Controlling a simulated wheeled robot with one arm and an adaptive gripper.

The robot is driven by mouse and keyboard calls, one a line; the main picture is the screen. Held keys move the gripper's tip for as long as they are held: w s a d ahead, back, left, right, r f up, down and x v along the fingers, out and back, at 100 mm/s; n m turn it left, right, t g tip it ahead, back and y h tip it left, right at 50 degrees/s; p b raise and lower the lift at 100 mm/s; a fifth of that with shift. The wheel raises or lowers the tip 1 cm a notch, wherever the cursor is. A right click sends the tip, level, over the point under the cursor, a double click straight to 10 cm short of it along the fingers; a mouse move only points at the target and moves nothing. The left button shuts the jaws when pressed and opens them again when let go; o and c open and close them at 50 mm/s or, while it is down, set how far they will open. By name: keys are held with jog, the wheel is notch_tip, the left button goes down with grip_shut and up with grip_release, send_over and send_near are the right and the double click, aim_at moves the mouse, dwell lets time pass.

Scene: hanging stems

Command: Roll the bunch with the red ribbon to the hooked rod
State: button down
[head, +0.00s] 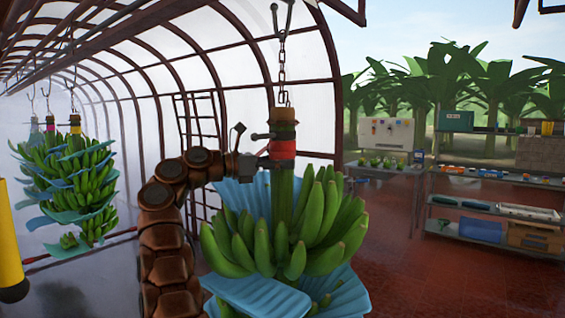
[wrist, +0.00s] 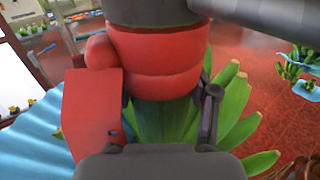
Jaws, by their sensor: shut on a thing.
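The banana bunch with the red ribbon (head: 283,149) hangs from a chain (head: 283,85) near the middle of the head view. Its green fruit (head: 310,225) spreads below the stem, with blue sheets (head: 260,297) between the hands. My gripper (head: 264,148) is shut on its stem at the ribbon, from the left. In the wrist view, the red ribbon (wrist: 155,60) wraps the stem right before my gripper (wrist: 165,130), with a red tail hanging at left. A hooked rod cannot be made out with certainty.
Other bunches (head: 68,180) with blue sheets hang at the left, their stems banded in different colours. A ladder-like frame (head: 200,118) stands behind my arm. A table (head: 385,170) and shelves (head: 490,210) stand at the right. Red floor between is clear.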

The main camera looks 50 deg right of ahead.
jog(key=shift+c, duration=2)
grip_release()
jog(key=shift+w+a, duration=0.15)
jog(key=shift+w, duration=0.1)
jog(key=shift+o, duration=0.5)
jog(key=shift+s, duration=0.1)
jog(key=v, duration=0.6)
jog(key=shift+w+a, duration=0.4)
jog(key=shift+a, duration=0.1)
